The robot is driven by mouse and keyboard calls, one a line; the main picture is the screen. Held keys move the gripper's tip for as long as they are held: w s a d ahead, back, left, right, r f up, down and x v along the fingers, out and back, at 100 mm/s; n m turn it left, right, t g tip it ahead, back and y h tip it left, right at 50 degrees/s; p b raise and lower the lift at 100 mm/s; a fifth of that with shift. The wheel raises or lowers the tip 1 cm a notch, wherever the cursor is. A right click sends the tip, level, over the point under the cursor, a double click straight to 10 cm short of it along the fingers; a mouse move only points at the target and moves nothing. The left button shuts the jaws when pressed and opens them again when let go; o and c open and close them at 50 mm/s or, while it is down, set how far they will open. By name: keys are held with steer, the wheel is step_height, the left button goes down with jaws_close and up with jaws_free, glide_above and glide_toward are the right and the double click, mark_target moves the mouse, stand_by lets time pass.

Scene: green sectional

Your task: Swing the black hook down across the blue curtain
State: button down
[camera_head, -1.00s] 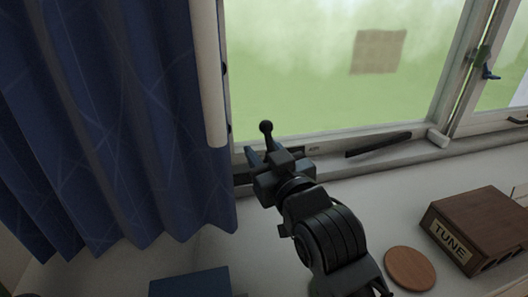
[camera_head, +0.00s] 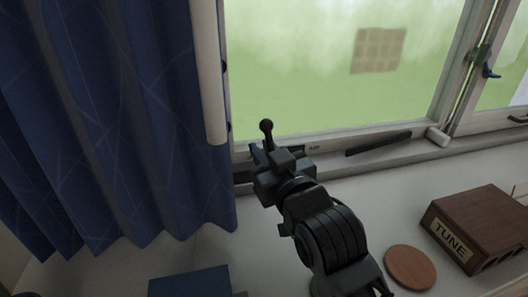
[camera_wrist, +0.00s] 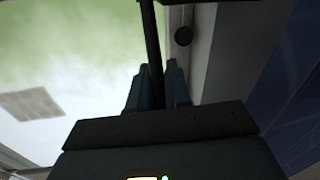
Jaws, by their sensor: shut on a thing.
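The black hook (camera_head: 267,132) shows as a thin dark rod with a round knob, standing up in front of the window's lower left corner. My gripper (camera_head: 267,152) is shut on it, with the knob above the fingertips. In the wrist view the hook (camera_wrist: 151,38) is a dark bar rising between the two fingers (camera_wrist: 158,88); its lower part is hidden by my gripper. The blue curtain (camera_head: 110,130) hangs in folds to the left of my gripper and apart from it. In the wrist view the curtain (camera_wrist: 298,105) is at the right edge.
A pale vertical post (camera_head: 210,75) stands between curtain and window. A black bar (camera_head: 378,144) lies along the sill. A brown box marked TUNE (camera_head: 480,225), a round wooden disc (camera_head: 410,267) and a blue box (camera_head: 190,282) rest on the white surface below.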

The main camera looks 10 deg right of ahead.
steer(key=shift+s+f+t+b, duration=0.3)
steer(key=shift+f+b, duration=0.15)
steer(key=shift+b, duration=0.5)
steer(key=shift+s+r+t+b, duration=0.15)
steer(key=shift+t+b, duration=0.15)
steer(key=shift+b, duration=0.3)
steer(key=c, duration=1.1)
jaws_free()
steer(key=shift+c, duration=0.2)
steer(key=s+d, duration=0.1)
steer(key=s, duration=0.6)
steer(key=shift+s+d+f+b, duration=0.15)
steer(key=shift+s+f+b, duration=0.2)
steer(key=shift+f+b, duration=0.1)
steer(key=shift+f, duration=0.1)
